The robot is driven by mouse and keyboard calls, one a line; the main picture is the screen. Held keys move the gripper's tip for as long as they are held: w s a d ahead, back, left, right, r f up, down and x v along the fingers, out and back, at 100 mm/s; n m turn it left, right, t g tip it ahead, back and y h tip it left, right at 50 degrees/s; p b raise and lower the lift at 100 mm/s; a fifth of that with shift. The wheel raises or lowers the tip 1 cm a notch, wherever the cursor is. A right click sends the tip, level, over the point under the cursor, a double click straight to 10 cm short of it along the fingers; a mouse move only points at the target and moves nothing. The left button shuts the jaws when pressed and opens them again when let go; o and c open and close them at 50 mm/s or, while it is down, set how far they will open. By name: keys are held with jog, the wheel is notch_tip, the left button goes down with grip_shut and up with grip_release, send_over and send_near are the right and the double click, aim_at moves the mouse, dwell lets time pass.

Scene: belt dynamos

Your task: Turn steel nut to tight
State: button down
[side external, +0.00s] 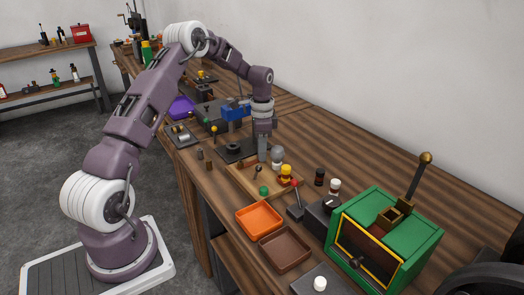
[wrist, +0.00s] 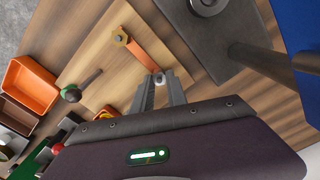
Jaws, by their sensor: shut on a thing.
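The steel nut (wrist: 160,77) is small and grey. In the wrist view it sits at the near end of an orange bar (wrist: 142,54) on a light wooden board (wrist: 90,62). My gripper (wrist: 160,84) points down at the board, its two fingertips closed around the nut. I cannot tell how tight the nut is.
A tool with a green ball knob (wrist: 71,94) lies on the board. A dark plate (wrist: 208,28) with a post is close by. An orange tray (side external: 260,219), a brown tray (side external: 285,250) and a green box (side external: 395,230) stand nearer the camera.

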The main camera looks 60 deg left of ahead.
dwell(0.4)
jog(key=c, duration=1.3)
grip_release()
notch_tip(320, 180, up, 7)
jog(key=shift+r, duration=0.1)
